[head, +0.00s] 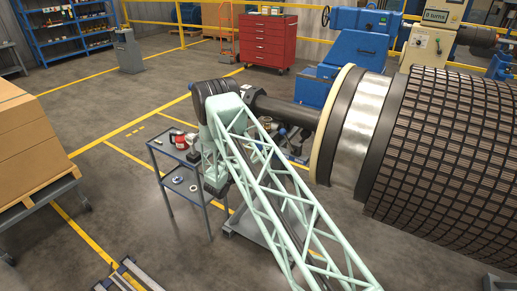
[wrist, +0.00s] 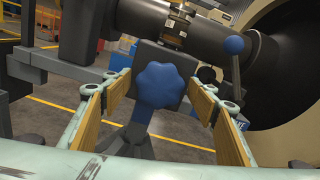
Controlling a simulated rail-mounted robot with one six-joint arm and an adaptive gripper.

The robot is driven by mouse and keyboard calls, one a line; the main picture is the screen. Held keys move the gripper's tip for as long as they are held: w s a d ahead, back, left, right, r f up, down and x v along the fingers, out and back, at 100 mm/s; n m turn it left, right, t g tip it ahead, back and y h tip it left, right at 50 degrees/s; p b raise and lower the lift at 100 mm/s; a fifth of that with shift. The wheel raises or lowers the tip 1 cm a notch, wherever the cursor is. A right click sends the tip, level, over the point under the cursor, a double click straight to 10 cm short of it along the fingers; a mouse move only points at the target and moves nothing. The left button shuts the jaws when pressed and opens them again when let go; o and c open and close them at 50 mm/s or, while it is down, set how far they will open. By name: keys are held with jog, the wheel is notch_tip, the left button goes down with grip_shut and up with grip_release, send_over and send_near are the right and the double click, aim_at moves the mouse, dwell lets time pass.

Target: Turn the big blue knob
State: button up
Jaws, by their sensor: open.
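The big blue knob (wrist: 158,84) shows in the middle of the wrist view. It has a lobed rim and sits on a dark block on a grey stand below a thick dark shaft. My gripper (wrist: 163,93) is open, with its tan-padded fingers to the left and right of the knob. There are visible gaps on both sides, and nothing is held. I cannot tell how deep the knob lies between the fingers. In the head view my pale green lattice arm covers much of the stand area, and I cannot make out the gripper's fingers there.
A lever with a smaller blue ball (wrist: 234,45) stands right of the knob. The dark shaft (head: 285,108) leads to a large rotor (head: 440,140). A small grey cart (head: 190,180) with parts stands left of my arm. Open floor lies behind it.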

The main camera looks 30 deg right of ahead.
jog(key=shift+c, duration=0.7)
jog(key=c, duration=0.7)
jog(key=shift+c, duration=0.2)
jog(key=shift+f+m+b, duration=0.1)
jog(key=shift+m+b, duration=0.4)
jog(key=shift+b, duration=0.3)
jog(key=m+b, duration=0.2)
jog(key=shift+b, duration=0.4)
jog(key=m+b, duration=0.4)
jog(key=shift+d+f, duration=0.1)
jog(key=m+b, duration=0.7)
jog(key=b, duration=0.1)
jog(key=shift+m+b, duration=1.4)
jog(key=shift+m, duration=0.4)
